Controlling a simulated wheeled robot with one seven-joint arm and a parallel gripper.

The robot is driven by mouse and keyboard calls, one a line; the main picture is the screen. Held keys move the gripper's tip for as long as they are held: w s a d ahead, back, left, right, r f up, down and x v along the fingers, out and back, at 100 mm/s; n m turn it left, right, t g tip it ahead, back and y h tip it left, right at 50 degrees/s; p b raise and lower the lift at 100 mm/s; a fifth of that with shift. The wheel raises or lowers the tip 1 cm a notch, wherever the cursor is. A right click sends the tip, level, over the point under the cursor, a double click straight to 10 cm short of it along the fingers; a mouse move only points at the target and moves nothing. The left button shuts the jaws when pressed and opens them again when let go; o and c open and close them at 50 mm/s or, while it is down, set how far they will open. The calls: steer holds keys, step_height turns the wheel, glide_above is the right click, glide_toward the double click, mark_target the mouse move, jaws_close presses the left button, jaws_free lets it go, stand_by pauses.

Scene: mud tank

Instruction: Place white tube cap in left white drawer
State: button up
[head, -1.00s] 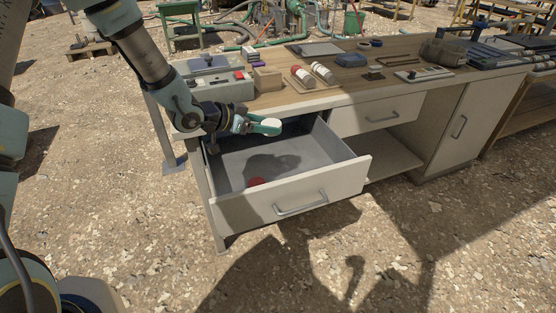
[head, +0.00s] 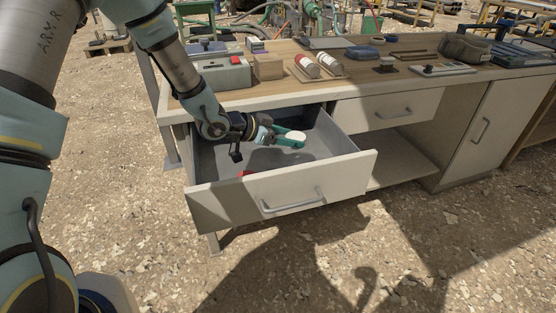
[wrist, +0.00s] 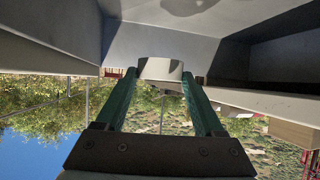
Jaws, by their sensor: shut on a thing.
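The white tube cap (head: 294,136) is held at the tips of my gripper (head: 286,138), over the open left white drawer (head: 230,204). The drawer is pulled out, with a grey interior. In the wrist view, the cap (wrist: 161,69) sits between the two green fingers of my gripper (wrist: 160,76), which are shut on it. The cap appears low, around the drawer's rim level; I cannot tell its exact height over the floor. A small red object (head: 246,173) lies in the drawer, mostly hidden by the front panel.
The workbench top (head: 290,91) above holds a grey box with a red button (head: 222,71), a wooden block (head: 268,67) and red-and-white cylinders (head: 306,65). A shut right drawer (head: 370,108) and a cabinet door (head: 484,128) are to the right.

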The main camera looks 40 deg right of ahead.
step_height(320, 180, down, 8)
steer(key=shift+r+p, duration=0.15)
steer(key=shift+p, duration=0.2)
steer(key=shift+f, duration=0.2)
steer(key=shift+f+b, duration=0.55)
steer(key=o, duration=1.3)
steer(key=shift+r, duration=0.1)
steer(key=shift+r+p, duration=0.3)
steer(key=shift+p, duration=0.05)
steer(key=v, duration=0.7)
steer(key=shift+a+r+b, duration=0.25)
steer(key=shift+r+b, duration=0.1)
